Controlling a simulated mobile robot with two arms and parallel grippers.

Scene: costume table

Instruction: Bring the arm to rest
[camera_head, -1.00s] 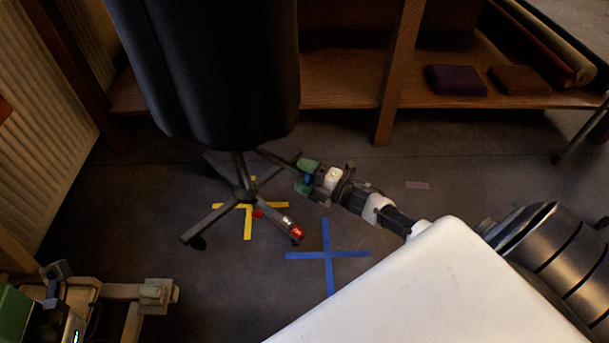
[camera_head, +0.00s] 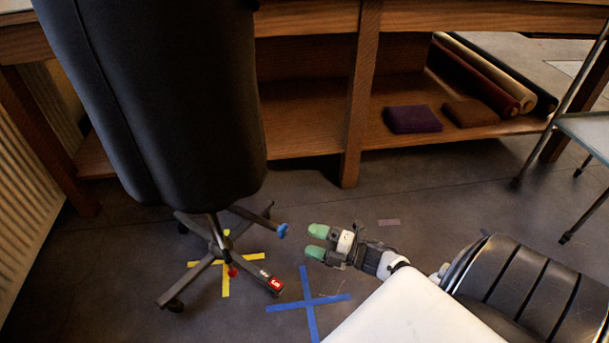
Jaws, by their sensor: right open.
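My right gripper (camera_head: 316,242) has two green-tipped fingers spread apart, with nothing between them. It is low over the floor, right of the office chair's base (camera_head: 213,250) and above the blue tape cross (camera_head: 309,301) in the picture. A small blue object (camera_head: 282,231) shows at the end of a chair leg, just left of the fingertips and apart from them. My left gripper is out of view.
The dark chair back (camera_head: 160,100) fills the upper left. A wooden table with a low shelf (camera_head: 300,130) spans the back, holding folded purple cloth (camera_head: 412,119) and rolls (camera_head: 480,75). A metal-legged chair (camera_head: 585,135) stands right. Yellow tape (camera_head: 226,285) lies under the office chair.

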